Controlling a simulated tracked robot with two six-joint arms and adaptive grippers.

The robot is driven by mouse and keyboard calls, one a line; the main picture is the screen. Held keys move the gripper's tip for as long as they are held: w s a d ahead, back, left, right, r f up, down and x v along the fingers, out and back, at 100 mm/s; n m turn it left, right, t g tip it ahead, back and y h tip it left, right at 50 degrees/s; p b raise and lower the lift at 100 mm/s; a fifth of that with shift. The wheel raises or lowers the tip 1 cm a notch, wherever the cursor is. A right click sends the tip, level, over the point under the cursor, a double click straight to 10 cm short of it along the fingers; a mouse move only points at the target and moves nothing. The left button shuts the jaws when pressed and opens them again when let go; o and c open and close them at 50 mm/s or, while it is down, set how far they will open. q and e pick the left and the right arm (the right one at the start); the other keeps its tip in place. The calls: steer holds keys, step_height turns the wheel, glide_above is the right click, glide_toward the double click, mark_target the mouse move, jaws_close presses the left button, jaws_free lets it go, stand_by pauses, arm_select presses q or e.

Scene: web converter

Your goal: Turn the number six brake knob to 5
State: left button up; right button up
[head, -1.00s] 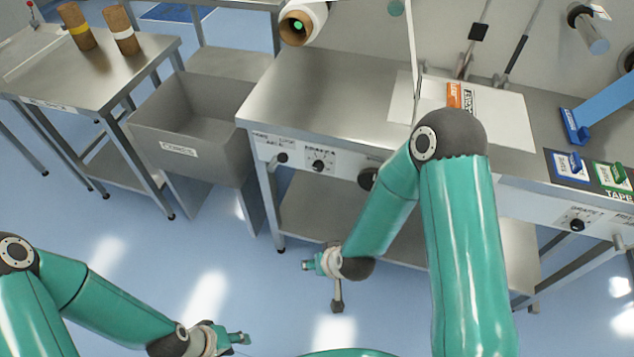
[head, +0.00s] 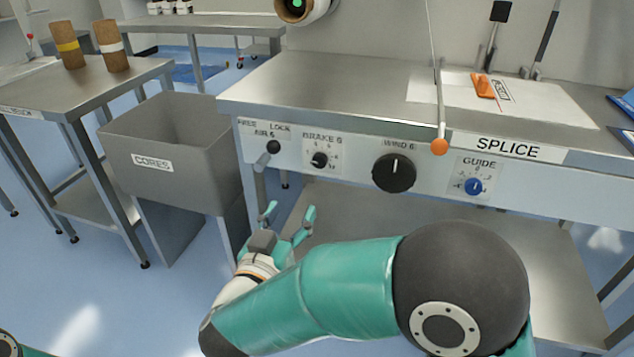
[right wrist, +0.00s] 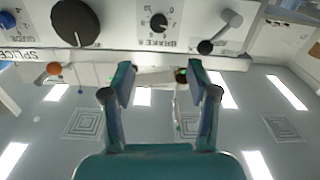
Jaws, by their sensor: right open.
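The brake 6 knob (head: 320,160) is a small black knob on a white dial plate on the front panel. It also shows upside down at the top of the right wrist view (right wrist: 159,22). Its pointer is too small to read surely. My right gripper (head: 288,212) is open and empty, below and a little left of the knob, apart from the panel. In the right wrist view its two fingers (right wrist: 160,76) are spread, with the knob beyond them. My left gripper is out of view.
Left of the knob is the air 6 lever (head: 268,154); right are the large black wind 6 knob (head: 394,172), an orange ball on a rod (head: 439,147) and the blue guide knob (head: 473,186). A grey cores bin (head: 160,140) stands left. The space before the panel is clear.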

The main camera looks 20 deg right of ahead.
mark_target(318, 162)
steer(key=b+x, duration=0.2)
steer(key=x, duration=1.4)
steer(key=shift+w+d, duration=0.25)
steer(key=shift+d, duration=0.05)
steer(key=shift+c, duration=0.2)
jaws_close()
